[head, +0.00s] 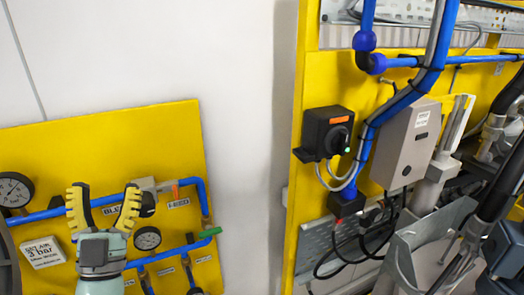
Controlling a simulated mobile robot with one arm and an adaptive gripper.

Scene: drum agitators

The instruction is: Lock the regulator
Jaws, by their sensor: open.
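My gripper (104,192) is in the lower left, its two yellow ribbed fingers pointing up and spread wide with nothing between them. It is in front of the yellow air panel (110,130). Just right of its right finger are a grey block (143,184) and a black knob-like part (148,204), partly hidden by the finger; this may be the regulator, but I cannot tell for sure or see whether it is locked. A small round gauge (147,238) is below it. The distance between finger and knob is unclear.
Blue pipes (192,184) cross the panel, with a green handle (210,232) and a large gauge (14,190). A label (43,252) reads "3 bar". White wall separates the panels.

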